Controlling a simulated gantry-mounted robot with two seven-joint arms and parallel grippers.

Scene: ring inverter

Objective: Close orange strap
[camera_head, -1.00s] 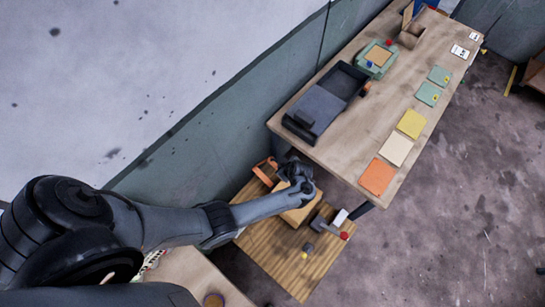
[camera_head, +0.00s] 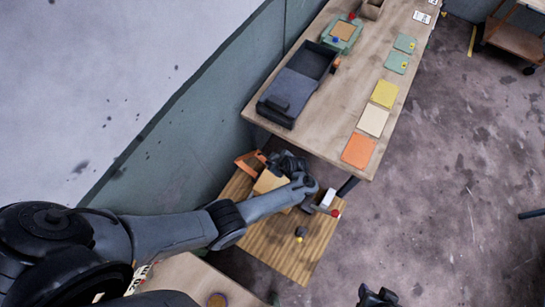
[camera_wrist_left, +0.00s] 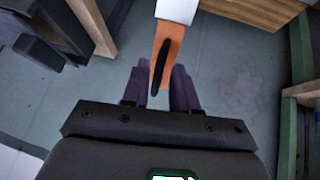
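The orange strap (camera_head: 249,162) shows in the head view as an angled orange piece beside a tan box (camera_head: 268,181) on the low wooden table. In the left wrist view an orange strip (camera_wrist_left: 172,44) with a black piece on it hangs below a white part and reaches the gap between my left fingers. My left gripper (camera_head: 287,163) is over the box, just right of the orange strap. In the left wrist view its fingers (camera_wrist_left: 160,90) are apart on either side of the strip; whether they press on it is unclear. My right gripper (camera_head: 377,294) is at the bottom edge, its tips apart.
The low table (camera_head: 275,241) also bears a grey and white device with a red knob (camera_head: 336,213) and a small dark, yellow-tipped object (camera_head: 300,233). The long workbench (camera_head: 330,127) stands beyond, with a dark tray (camera_head: 296,89) and coloured squares. The floor at right is mostly clear.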

